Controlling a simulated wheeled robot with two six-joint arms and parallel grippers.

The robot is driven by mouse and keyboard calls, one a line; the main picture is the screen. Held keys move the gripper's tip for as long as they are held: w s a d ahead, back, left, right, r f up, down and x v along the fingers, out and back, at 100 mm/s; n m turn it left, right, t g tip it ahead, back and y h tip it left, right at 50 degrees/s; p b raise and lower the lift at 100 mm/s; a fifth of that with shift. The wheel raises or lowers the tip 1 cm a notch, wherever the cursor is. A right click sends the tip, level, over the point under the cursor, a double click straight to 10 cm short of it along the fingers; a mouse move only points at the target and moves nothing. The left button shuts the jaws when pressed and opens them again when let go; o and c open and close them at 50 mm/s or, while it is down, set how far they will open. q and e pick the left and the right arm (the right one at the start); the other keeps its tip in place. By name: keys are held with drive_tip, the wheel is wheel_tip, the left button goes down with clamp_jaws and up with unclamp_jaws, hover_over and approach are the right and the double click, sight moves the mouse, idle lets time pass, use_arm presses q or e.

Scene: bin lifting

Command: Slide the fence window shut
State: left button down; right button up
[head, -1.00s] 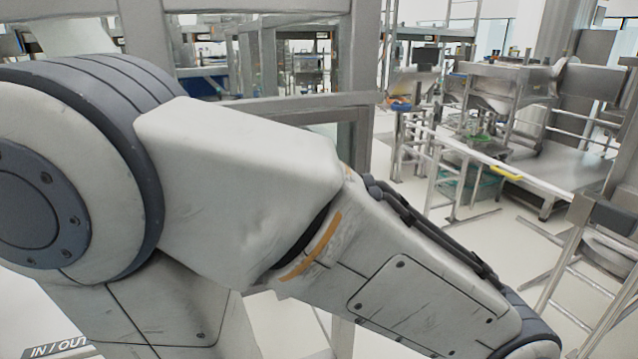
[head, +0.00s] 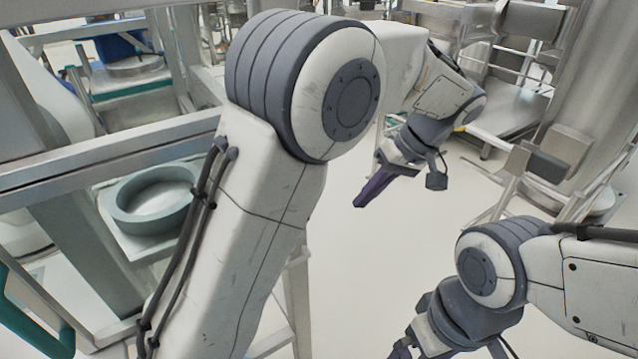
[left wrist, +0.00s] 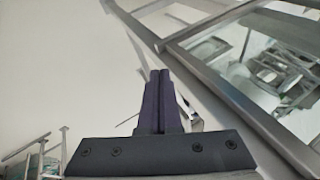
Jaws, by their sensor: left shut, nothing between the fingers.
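The fence window's grey metal frame (head: 110,157) stands at the left of the head view, partly hidden behind my left arm. In the left wrist view a metal frame with clear panes (left wrist: 222,88) runs diagonally at the right. My left gripper (head: 361,202) points down and left over open floor, right of the fence and apart from it. Its dark purple fingers (left wrist: 160,78) are together and empty in the left wrist view. My right gripper (head: 450,345) is at the bottom right, its fingers largely cut off by the picture edge. A window handle cannot be made out.
Behind the fence bar sits a grey round ring-shaped part (head: 152,200). A teal curved tube (head: 35,325) is at the lower left. Metal benches (head: 510,115) and a slanted stand (head: 560,165) are at the right. The pale floor (head: 360,270) between my arms is clear.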

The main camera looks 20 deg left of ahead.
use_arm(q)
drive_tip(key=w+a+r+n+y, duration=0.1)
drive_tip(key=w+a+r+n, duration=0.1)
drive_tip(key=w+n, duration=0.1)
drive_tip(key=s+a+f+p, duration=0.3)
drive_tip(key=a+f+p, duration=0.2)
drive_tip(key=a+f, duration=0.2)
drive_tip(key=shift+s+a+f+n+y, duration=0.3)
drive_tip(key=shift+s+a+f+n, duration=0.1)
drive_tip(key=shift+a, duration=0.3)
use_arm(e)
wheel_tip(320, 180, up, 6)
drive_tip(key=shift+s, duration=0.15)
